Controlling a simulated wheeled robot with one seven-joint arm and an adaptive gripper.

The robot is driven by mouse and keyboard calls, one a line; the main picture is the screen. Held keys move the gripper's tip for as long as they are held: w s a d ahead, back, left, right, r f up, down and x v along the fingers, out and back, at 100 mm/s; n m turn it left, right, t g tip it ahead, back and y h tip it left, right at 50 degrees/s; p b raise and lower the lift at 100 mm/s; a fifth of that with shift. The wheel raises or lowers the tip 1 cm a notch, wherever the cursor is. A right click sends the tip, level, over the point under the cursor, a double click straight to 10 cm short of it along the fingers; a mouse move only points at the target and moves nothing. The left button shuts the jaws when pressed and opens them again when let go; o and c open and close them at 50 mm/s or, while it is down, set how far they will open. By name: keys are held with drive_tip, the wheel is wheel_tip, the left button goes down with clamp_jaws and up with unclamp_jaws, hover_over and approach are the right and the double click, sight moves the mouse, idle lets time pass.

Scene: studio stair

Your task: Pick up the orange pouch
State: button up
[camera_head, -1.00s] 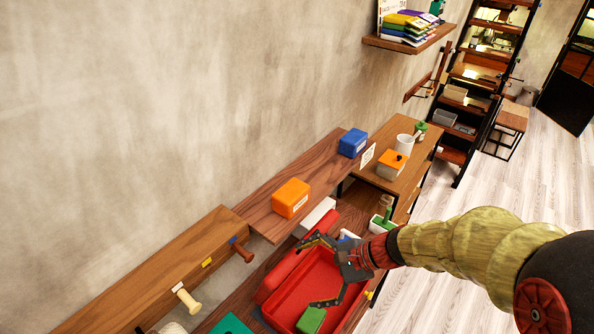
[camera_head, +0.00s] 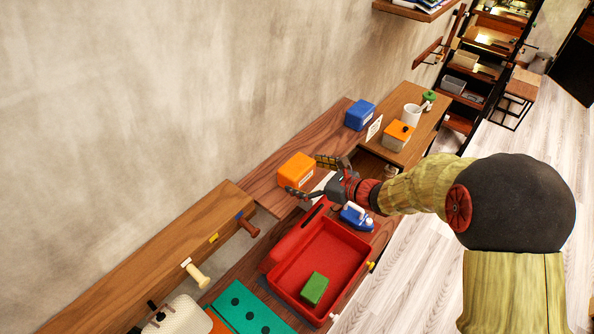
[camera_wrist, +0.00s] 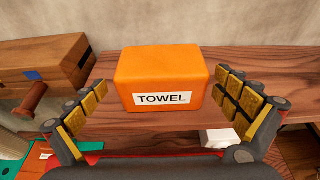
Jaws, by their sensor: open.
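The orange pouch (camera_head: 296,170) sits on a brown wooden shelf against the wall. In the wrist view the orange pouch (camera_wrist: 163,75) is centred ahead, with a white label reading TOWEL on its front. My gripper (camera_head: 308,177) is beside the pouch, on its side away from the wall. In the wrist view my gripper (camera_wrist: 160,112) is open, with one finger to the left and one to the right of the pouch's lower front. Nothing is between the fingers' pads, and the pouch's back is hidden.
A blue box (camera_head: 360,114) stands on the same shelf, farther along. Below is a red tray (camera_head: 345,243) with a green block (camera_head: 314,288) in it. A wooden ledge with pegs (camera_head: 150,262) lies to the left. A white mug (camera_head: 412,115) and an orange-lidded jar (camera_head: 397,136) stand beyond.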

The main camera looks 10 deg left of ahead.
drive_tip(key=shift+x, duration=1.6)
drive_tip(key=shift+w+d+r, duration=0.1)
drive_tip(key=shift+c, duration=1.3)
drive_tip(key=c, duration=1)
